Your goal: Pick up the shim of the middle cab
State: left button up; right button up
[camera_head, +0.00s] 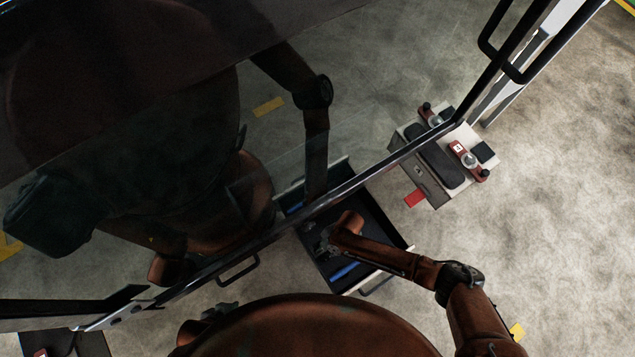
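My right gripper (324,246) reaches down into a dark open drawer (372,225). It is small and dark there, so I cannot tell whether it is open or shut, or whether it touches anything. A blue bar-like piece (345,271) lies in the drawer, just below and right of the gripper. I cannot tell whether it is the shim. No cab is clearly identifiable as the middle one. A small grey part (222,309) at the lower left may belong to my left gripper; its fingers cannot be made out.
A tilted dark glass panel with a black frame (365,178) and a handle (239,271) crosses the view, partly over the drawer. Floor at right is clear.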

jog(key=shift+c, duration=0.2)
grip_shut()
dwell(0.4)
jog(key=shift+r, duration=0.45)
notch_tip(320, 180, up, 6)
jog(key=p, duration=0.3)
jog(key=shift+w+f, duration=0.1)
jog(key=shift+f, duration=0.1)
pick_arm(q)
jog(key=s+a+r+g+y+p, duration=0.1)
jog(key=s+a+r+g, duration=0.25)
jog(key=s+r, duration=0.25)
pick_arm(e)
notch_tip(320, 180, up, 2)
notch_tip(320, 180, up, 9)
jog(key=p, duration=0.4)
send_over(322, 253)
pick_arm(q)
jog(key=s+a+f, duration=0.1)
jog(key=f, duration=0.6)
jog(key=s+a+f, duration=0.1)
jog(key=a+f, duration=0.1)
jog(key=f, duration=0.4)
jog(key=shift+s+a+f+y, duration=0.2)
jog(key=shift+a+f+y, duration=0.05)
jog(key=shift+f+y, duration=0.15)
pick_arm(e)
jog(key=shift+r, duration=0.25)
